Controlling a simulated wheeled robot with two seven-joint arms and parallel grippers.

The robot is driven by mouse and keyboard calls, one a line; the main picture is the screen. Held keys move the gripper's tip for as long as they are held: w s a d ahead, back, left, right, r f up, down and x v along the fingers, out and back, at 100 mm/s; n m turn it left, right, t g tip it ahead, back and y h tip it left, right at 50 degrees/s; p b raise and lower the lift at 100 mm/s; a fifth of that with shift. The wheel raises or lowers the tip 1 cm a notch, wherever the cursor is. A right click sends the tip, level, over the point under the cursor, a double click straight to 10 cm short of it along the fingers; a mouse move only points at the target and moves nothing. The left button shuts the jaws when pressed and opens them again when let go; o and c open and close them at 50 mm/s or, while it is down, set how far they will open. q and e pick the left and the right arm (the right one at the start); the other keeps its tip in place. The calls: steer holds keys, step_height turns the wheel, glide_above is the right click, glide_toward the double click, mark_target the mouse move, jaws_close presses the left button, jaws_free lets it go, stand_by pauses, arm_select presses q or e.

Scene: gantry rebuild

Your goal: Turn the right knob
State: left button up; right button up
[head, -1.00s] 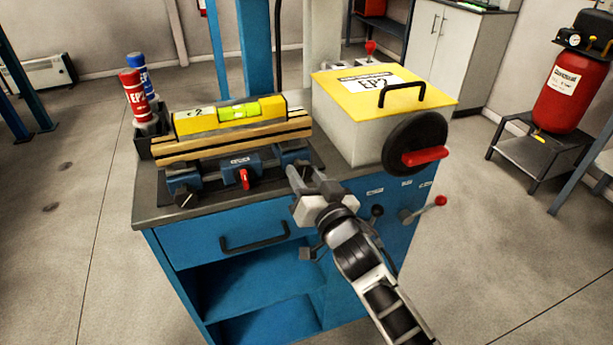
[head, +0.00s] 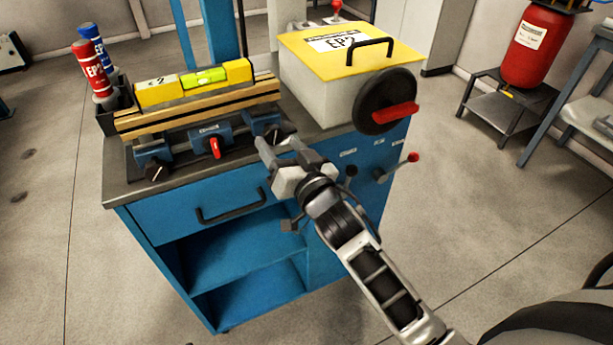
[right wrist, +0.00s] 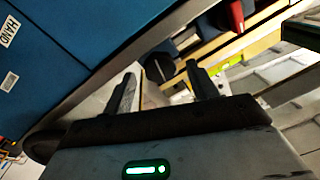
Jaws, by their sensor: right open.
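The right knob (head: 277,131) is a dark round knob with a light pointer mark, at the right end of the blue clamp fixture (head: 210,133) on the bench. It is partly hidden by my gripper in the head view. My right gripper (head: 280,143) is open at the bench's front edge, its fingertips close to this knob. In the right wrist view a dark round knob (right wrist: 158,66) shows between the two open fingers (right wrist: 165,88); I cannot tell whether they touch it. A similar left knob (head: 157,172) sits at the fixture's other end. My left gripper is not in view.
A red lever (head: 215,147) stands between the knobs. Wooden strips (head: 200,105) and a yellow level (head: 195,84) lie above the fixture. A yellow-lidded box (head: 320,90) with a black handwheel (head: 372,115) stands to the right.

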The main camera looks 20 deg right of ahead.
arm_select(q)
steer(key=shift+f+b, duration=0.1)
steer(key=shift+b, duration=0.65)
arm_select(e)
steer(key=s+d, duration=0.1)
steer(key=s, duration=1.3)
steer(key=shift+d+f, duration=0.25)
steer(key=shift+f, duration=0.15)
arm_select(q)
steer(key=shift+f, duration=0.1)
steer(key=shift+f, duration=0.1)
arm_select(e)
steer(key=s+a+f+n+g, duration=0.1)
steer(key=s+f+g, duration=0.3)
steer(key=f, duration=0.5)
steer(key=s+a+f+n+g+y, duration=0.1)
steer(key=s+a+f+n+g, duration=0.1)
steer(key=f, duration=0.7)
steer(key=shift+s+a+n+g, duration=0.2)
steer(key=shift+s+n+g, duration=0.7)
steer(key=shift+n, duration=0.3)
